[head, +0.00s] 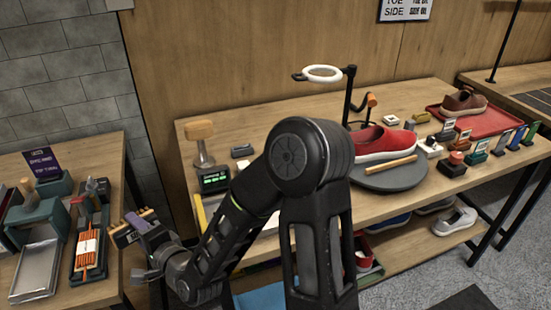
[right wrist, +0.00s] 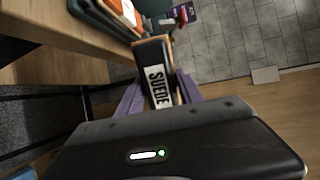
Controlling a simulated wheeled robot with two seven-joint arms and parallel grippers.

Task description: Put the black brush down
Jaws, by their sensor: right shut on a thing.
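My right gripper (head: 142,226) is shut on the black brush (head: 124,237), a small dark block with tan wood on it. The right gripper holds it in the air in the gap between the left bench and the middle table. In the right wrist view the brush (right wrist: 153,62) sits between the two purple fingers (right wrist: 160,95), with a white SUEDE label facing the camera. The fingers hide part of its sides. My left gripper is not in view.
The left bench (head: 107,283) holds a metal tray (head: 36,272), a dark tray with an orange-wrapped item (head: 88,252), and a purple sign (head: 43,162). The middle table (head: 190,150) holds a red sneaker (head: 375,142) on a round grey stand (head: 400,180). My right arm hides part of that table.

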